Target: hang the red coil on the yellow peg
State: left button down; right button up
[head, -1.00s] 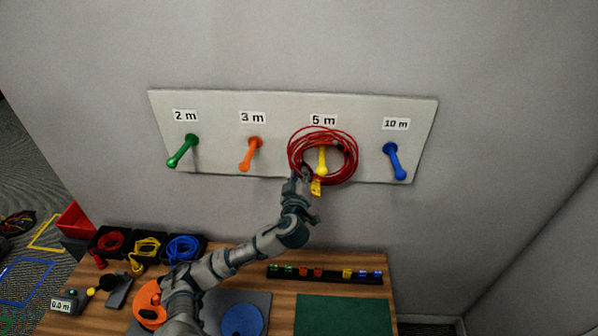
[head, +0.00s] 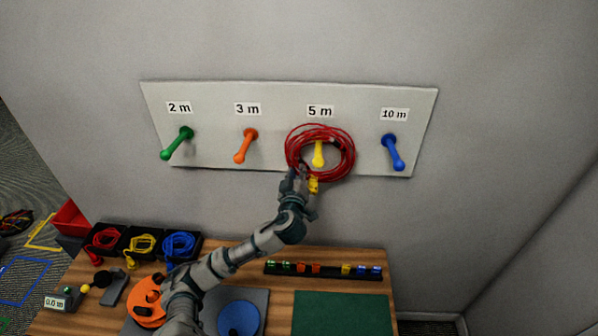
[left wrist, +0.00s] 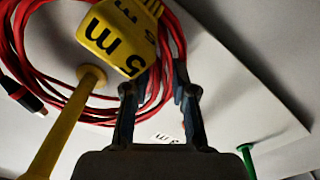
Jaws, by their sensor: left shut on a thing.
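The red coil (head: 351,165) is in front of the peg board, under the "5 m" label. The yellow peg (head: 319,156) shows inside its ring in the head view. In the left wrist view the peg (left wrist: 60,130) crosses in front of the lower red strands (left wrist: 35,72), its base inside the loop. My left gripper (head: 302,172) is shut on the coil's lower left edge; its fingers also show in the left wrist view (left wrist: 158,100). A yellow "5 m" tag (left wrist: 112,40) hangs from the coil. I cannot tell whether the coil bears on the peg. My right gripper is out of view.
The board (head: 215,95) also carries a green peg (head: 177,143), an orange peg (head: 246,146) and a blue peg (head: 393,152). Below stands a wooden table with black bins of cables (head: 143,243), a connector strip (head: 323,270) and a green mat (head: 343,313).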

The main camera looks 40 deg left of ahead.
pick_arm(q)
jog(key=shift+a, duration=0.45)
jog(key=c, duration=1.1)
grip_release()
jog(key=shift+a+f, duration=0.15)
jog(key=shift+o, duration=1.2)
jog(key=shift+d, duration=0.4)
jog(key=shift+s+d, duration=0.2)
jog(key=shift+d, duration=0.15)
jog(key=v, duration=1.1)
jog(key=shift+s, duration=0.25)
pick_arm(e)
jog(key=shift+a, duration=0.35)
